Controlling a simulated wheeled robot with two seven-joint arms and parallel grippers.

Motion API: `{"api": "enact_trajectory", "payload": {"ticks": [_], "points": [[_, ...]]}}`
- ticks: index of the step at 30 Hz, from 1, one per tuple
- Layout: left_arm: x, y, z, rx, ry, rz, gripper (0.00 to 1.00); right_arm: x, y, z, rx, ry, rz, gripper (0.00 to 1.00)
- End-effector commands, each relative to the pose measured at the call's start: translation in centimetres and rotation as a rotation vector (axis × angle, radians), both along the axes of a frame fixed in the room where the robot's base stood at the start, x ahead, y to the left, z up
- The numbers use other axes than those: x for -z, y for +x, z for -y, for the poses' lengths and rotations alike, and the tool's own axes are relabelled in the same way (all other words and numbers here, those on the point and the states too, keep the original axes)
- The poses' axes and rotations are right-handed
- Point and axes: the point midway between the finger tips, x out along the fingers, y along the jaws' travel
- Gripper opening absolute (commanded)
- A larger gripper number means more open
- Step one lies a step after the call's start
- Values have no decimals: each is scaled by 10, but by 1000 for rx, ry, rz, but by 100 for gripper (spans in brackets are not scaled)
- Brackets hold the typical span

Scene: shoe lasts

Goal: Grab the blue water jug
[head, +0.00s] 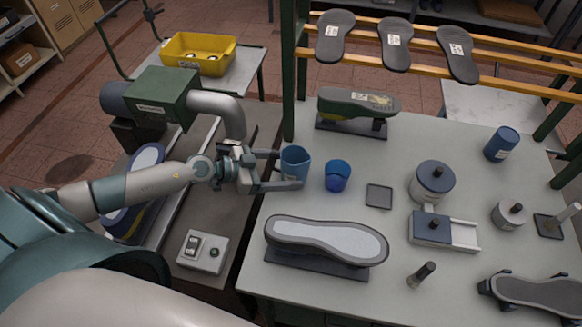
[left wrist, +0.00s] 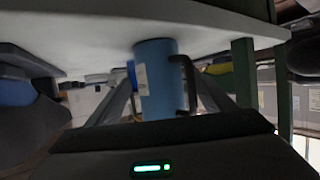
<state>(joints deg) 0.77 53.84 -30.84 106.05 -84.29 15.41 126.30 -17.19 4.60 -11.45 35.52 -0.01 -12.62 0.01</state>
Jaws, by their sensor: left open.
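The blue water jug (head: 296,161) stands upright near the left edge of the grey table (head: 330,205) in the head view. My left gripper (head: 287,169) is open, its fingers reaching in from the left on either side of the jug. In the left wrist view the jug (left wrist: 157,82) sits between the two spread fingers, with its dark handle (left wrist: 187,82) at its right side. Whether either finger touches the jug, I cannot tell. My right gripper is not in view.
A darker blue cup (head: 338,176) stands just right of the jug. A shoe last (head: 326,242) lies in front, and another on a stand (head: 355,107) is behind. A small dark tray (head: 379,195) lies further right. A green machine (head: 168,95) stands at the left.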

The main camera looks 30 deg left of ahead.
Motion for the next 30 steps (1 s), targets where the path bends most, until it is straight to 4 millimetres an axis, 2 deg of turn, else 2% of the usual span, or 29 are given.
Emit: {"api": "enact_trajectory", "payload": {"ticks": [11, 17, 18, 30], "points": [[0, 0, 0, 0, 0, 0, 75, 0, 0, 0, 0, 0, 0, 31], [0, 0, 0, 0, 0, 0, 30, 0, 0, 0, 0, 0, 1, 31], [0, 0, 0, 0, 0, 0, 27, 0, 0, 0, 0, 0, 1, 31], [0, 0, 0, 0, 0, 0, 27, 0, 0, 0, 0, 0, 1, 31]]}}
